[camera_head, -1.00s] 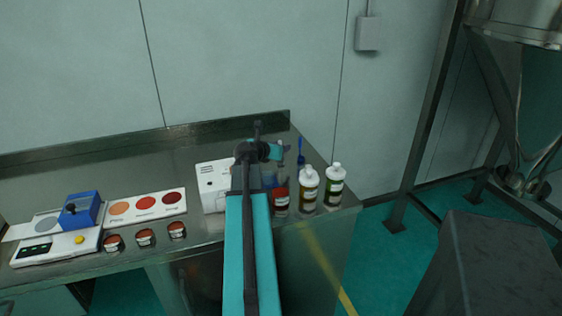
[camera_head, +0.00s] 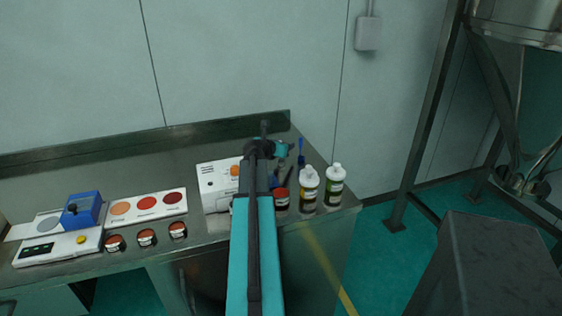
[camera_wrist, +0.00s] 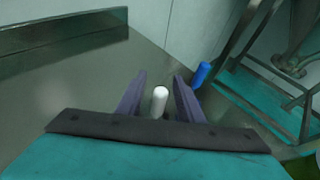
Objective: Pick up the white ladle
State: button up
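The white ladle shows in the wrist view as a pale, rounded handle end (camera_wrist: 160,98) between my gripper's two dark fingers. My gripper (camera_wrist: 159,76) is open, with a finger on each side of the handle and visible gaps between. The rest of the ladle is hidden in that view. In the head view my gripper (camera_head: 287,172) is over the right end of the steel bench, behind the bottles; I cannot make out the ladle there.
A blue handle (camera_wrist: 201,74) stands just right of the right finger, also visible in the head view (camera_head: 301,150). Two capped bottles (camera_head: 308,187) (camera_head: 335,184) and a red-brown jar (camera_head: 281,199) stand near the front.

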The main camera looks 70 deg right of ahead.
grip_shut()
jog(key=shift+r, duration=0.15)
dwell(0.4)
jog(key=s+a+r+b, duration=0.2)
jog(key=s+a+r, duration=0.2)
jog(key=s+a, duration=0.4)
jog(key=shift+s+a, duration=0.25)
jog(key=shift+a, duration=1)
jog(key=b, duration=0.4)
jog(key=shift+s+a+r, duration=0.1)
jog(key=shift+s+a, duration=0.05)
jog(key=shift+s, duration=0.1)
jog(key=a+b, duration=0.1)
jog(key=b, duration=0.5)
jog(key=shift+s, duration=0.35)
